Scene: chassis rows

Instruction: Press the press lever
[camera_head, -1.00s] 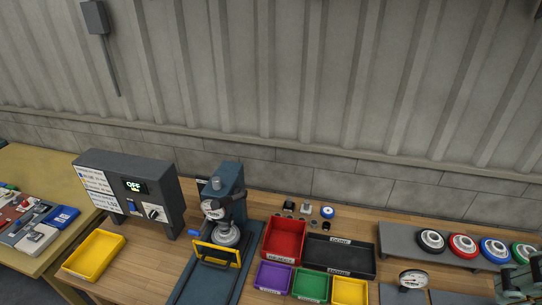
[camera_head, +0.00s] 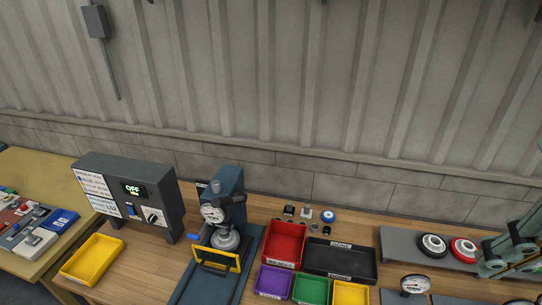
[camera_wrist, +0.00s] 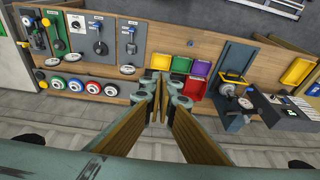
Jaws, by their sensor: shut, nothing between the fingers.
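The press (camera_head: 228,187) is a blue-grey column on a dark base, with a round dial and a yellow guard frame, left of centre in the head view. A short blue-tipped lever (camera_head: 166,236) sticks out to its left, next to the control box. In the wrist view the press (camera_wrist: 237,60) stands right of my gripper, and its lever is too small to make out. My gripper (camera_wrist: 160,84) is shut and empty, its fingertips in front of the coloured bins and apart from the press. In the head view, part of my arm shows at the right edge.
A control box (camera_head: 128,188) reading OFF and a yellow tray (camera_head: 93,260) stand left of the press. A red bin (camera_head: 285,241), a black tray (camera_head: 341,260) and small coloured bins stand to its right. A grey rack (camera_head: 400,243) holds round pucks farther right.

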